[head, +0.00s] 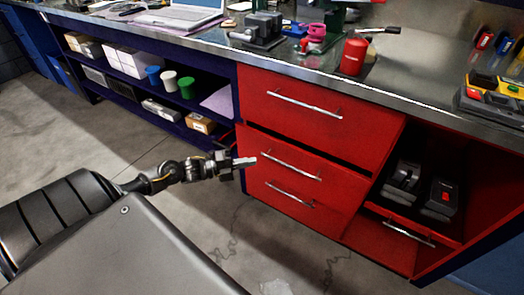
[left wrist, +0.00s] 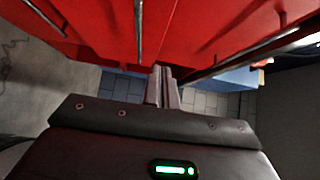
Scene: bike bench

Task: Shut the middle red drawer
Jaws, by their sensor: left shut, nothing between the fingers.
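The middle red drawer (head: 325,172) is in the red cabinet in the head view, below the top drawer (head: 285,86) and above the bottom drawer (head: 330,212). A dark gap runs along its top edge, and its front seems to stand out a little. Its metal handle (head: 290,166) is slanted in the picture. My left gripper (head: 246,161) is shut and empty, at the left end of the middle drawer's front, left of the handle. In the left wrist view the closed fingers (left wrist: 163,86) point at red drawer fronts (left wrist: 190,30); I cannot tell if they touch. My right gripper is not in view.
An open red compartment (head: 390,246) with black tools is at the right. Blue shelves (head: 130,88) with boxes and cups stand at the left. The metal worktop (head: 390,88) carries a red can (head: 353,56) and a vise. The concrete floor (head: 100,155) in front is clear.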

